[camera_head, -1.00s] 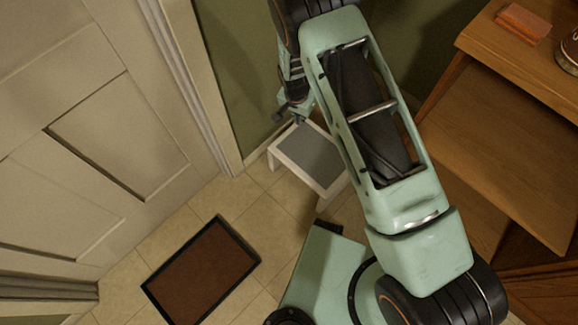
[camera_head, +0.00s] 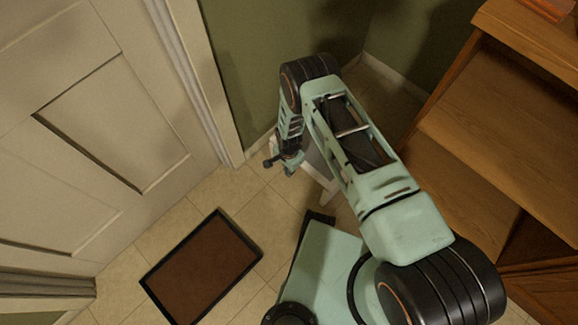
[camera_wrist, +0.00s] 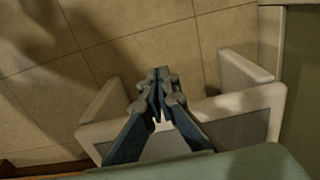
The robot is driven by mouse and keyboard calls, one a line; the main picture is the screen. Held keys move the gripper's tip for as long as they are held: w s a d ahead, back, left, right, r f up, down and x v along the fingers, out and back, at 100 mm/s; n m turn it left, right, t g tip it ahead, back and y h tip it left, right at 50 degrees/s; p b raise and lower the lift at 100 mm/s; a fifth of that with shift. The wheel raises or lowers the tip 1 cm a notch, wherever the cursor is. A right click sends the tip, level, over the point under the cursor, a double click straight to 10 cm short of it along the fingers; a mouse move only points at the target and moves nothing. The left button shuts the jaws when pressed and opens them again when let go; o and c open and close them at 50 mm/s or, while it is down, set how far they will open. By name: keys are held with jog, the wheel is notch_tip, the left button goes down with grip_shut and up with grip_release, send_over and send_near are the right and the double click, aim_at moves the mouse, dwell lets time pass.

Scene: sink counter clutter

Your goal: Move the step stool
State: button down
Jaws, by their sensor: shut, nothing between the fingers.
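The step stool (camera_head: 324,178) stands on the tiled floor near the green wall. It has a white frame and a grey top. In the head view my arm hides most of it. My gripper (camera_head: 284,167) overlaps the stool's left side in that view. In the wrist view the stool's white rim (camera_wrist: 255,101) and grey top lie under and behind my gripper (camera_wrist: 160,76), and two white legs or side panels stick out to either side. The gripper's fingers are together, with nothing between them. I cannot tell whether they touch the stool.
A brown mat or tray with a black rim (camera_head: 203,268) lies on the floor at lower left. A panelled door (camera_head: 110,130) is on the left. Wooden shelving (camera_head: 500,110) stands on the right. The tiles between mat and stool are clear.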

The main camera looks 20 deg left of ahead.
aim_at(314, 164)
jog(key=shift+w+d+f+b, duration=0.1)
jog(key=shift+w+d+f, duration=0.15)
jog(key=shift+w, duration=0.35)
jog(key=shift+w+d+f+b, duration=0.15)
jog(key=shift+w+d, duration=0.1)
jog(key=shift+w, duration=0.4)
jog(key=shift+w+d+f+b, duration=0.1)
jog(key=shift+w+d+f, duration=0.15)
jog(key=shift+w, duration=0.35)
